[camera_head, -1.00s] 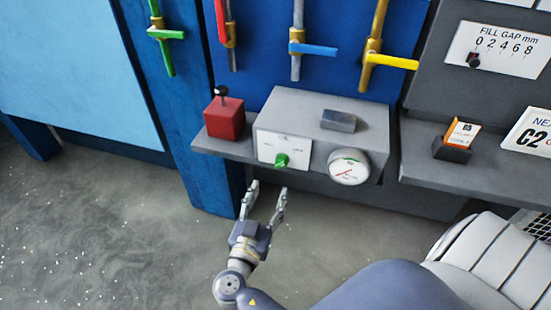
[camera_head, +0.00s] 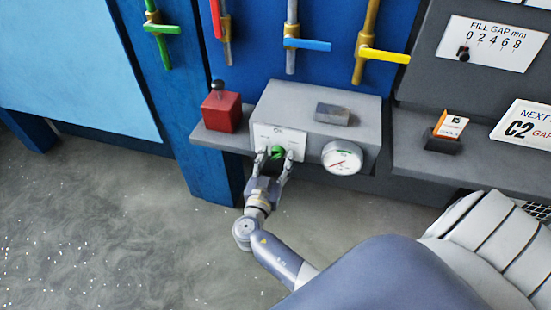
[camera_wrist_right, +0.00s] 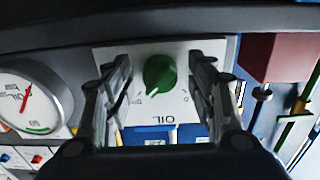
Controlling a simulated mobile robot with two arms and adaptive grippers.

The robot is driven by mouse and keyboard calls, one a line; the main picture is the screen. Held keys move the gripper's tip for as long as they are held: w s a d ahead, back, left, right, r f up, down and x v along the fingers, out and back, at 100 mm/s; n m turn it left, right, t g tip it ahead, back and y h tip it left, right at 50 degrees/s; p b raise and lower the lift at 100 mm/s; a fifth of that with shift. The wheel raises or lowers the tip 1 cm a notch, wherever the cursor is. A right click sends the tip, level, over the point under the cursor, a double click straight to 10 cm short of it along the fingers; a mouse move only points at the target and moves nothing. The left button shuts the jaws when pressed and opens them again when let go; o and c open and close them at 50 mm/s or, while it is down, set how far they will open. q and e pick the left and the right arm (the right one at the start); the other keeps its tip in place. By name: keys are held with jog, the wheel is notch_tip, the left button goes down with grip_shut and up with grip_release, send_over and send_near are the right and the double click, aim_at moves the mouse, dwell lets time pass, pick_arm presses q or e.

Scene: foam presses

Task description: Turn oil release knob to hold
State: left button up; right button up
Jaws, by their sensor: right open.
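The green oil release knob (camera_head: 277,153) sits on a white plate marked OIL (camera_head: 292,140) on the front of a grey box. In the right wrist view the knob (camera_wrist_right: 160,73) shows upside down with its plate, and its pointer is at a slant. My right gripper (camera_head: 273,156) is open, with one finger on each side of the knob. In the right wrist view the fingers (camera_wrist_right: 160,85) stand apart from the knob, with a gap on both sides. My left gripper is not in view.
A round gauge (camera_head: 342,158) is right of the plate. A red block with a black-knobbed lever (camera_head: 221,110) stands left of the grey box (camera_head: 310,105). Green, red, blue (camera_head: 307,44) and yellow valve handles are above. Open floor lies below left.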

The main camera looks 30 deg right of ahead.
jog(key=c, duration=1.1)
jog(key=shift+s+r+n+b, duration=0.1)
jog(key=shift+n+b, duration=1.3)
jog(key=shift+n, duration=7.6)
